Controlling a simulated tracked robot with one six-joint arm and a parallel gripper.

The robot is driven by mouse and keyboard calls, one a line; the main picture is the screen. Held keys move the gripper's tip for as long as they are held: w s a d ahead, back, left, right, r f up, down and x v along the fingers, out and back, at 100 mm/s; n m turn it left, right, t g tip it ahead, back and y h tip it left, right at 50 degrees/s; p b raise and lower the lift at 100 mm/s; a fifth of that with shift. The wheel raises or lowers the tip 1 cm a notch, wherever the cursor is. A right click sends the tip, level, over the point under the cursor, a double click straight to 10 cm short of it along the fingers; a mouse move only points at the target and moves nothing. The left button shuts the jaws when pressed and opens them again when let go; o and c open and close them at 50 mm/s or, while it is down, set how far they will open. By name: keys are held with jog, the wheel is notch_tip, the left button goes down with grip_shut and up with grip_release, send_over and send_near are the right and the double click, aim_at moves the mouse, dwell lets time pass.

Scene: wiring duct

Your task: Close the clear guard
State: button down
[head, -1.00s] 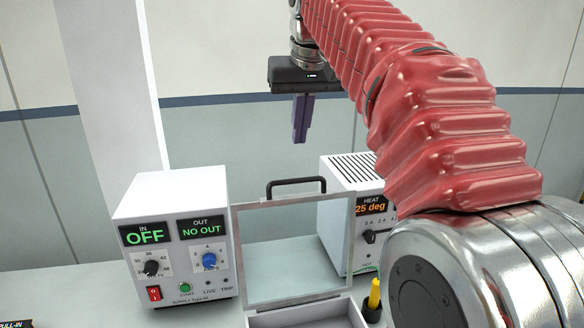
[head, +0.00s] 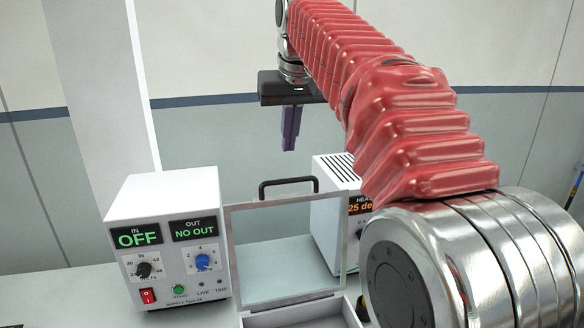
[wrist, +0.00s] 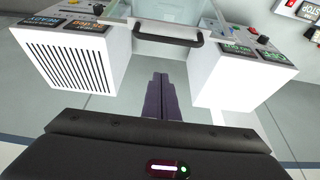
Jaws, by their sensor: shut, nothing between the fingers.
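The clear guard (head: 281,252) stands raised, a transparent panel in a grey frame, hinged at the back of an open grey tray (head: 300,318). A black handle (head: 288,182) sits on its top edge; this handle also shows in the wrist view (wrist: 168,41). My gripper (head: 289,146) is above and behind the guard, fingers pointing down, shut and empty. In the wrist view my gripper (wrist: 160,80) has its dark purple fingers together, apart from the handle.
A white supply box (head: 165,235) reading OFF and NO OUT stands left of the guard. A white heat box (head: 335,210) stands to its right, partly hidden by my arm. The wall is behind. Free air surrounds the handle.

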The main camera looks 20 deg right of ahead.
notch_tip(320, 180, down, 6)
jog(key=s, duration=0.1)
jog(key=shift+s, duration=0.3)
dwell(0.3)
dwell(0.4)
jog(key=shift+s, duration=0.15)
